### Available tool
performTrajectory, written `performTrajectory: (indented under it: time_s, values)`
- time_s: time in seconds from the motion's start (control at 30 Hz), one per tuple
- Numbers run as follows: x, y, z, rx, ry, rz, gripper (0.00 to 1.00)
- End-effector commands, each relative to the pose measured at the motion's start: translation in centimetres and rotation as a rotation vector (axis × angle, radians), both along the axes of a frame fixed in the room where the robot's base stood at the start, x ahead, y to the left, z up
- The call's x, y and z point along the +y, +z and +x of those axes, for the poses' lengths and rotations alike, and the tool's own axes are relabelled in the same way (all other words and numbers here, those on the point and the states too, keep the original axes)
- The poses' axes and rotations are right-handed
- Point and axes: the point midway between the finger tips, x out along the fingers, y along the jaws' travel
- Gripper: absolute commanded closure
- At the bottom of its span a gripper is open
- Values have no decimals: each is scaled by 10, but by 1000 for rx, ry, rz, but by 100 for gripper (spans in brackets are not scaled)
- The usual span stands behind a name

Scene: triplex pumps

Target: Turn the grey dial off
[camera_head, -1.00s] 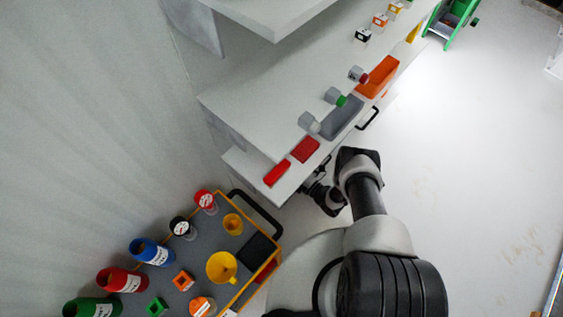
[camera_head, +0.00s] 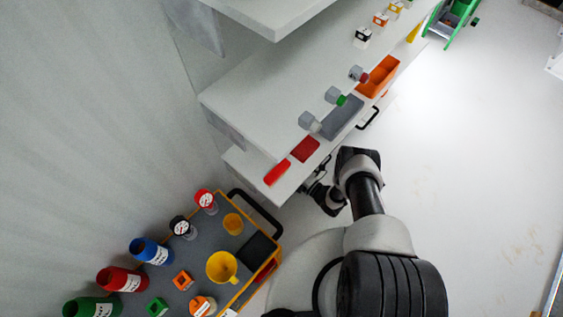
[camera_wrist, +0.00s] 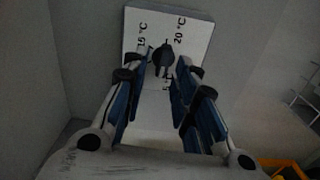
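In the wrist view a white panel (camera_wrist: 188,22) carries printed temperature marks, including 15 °C and 20 °C. A dark grey dial (camera_wrist: 163,60) sits on the panel's lower middle. My gripper (camera_wrist: 161,78) is open, with blue-padded fingers on either side of the dial's line. The dial shows between the fingertips; I cannot tell whether they touch it. Part of the lower mark is hidden by the dial and fingers. In the head view my gripper is low beside the bench front, mostly hidden by the arm and bench, and the dial does not show.
A white bench (camera_head: 255,95) holds an orange bin (camera_head: 378,76), a grey bin (camera_head: 342,118), red pieces and small containers. A cart (camera_head: 200,243) with bottles and a yellow mug (camera_head: 222,266) stands at the lower left. The floor (camera_head: 470,170) to the right is clear.

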Motion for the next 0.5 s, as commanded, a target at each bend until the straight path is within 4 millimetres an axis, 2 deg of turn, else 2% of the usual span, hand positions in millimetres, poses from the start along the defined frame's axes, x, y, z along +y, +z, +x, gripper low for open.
performTrajectory:
  time_s: [0.33,0.5]
  values:
    - [-1,0,-1,1,-1,0,70]
    - [-17,-1,-14,3,-6,0,70]
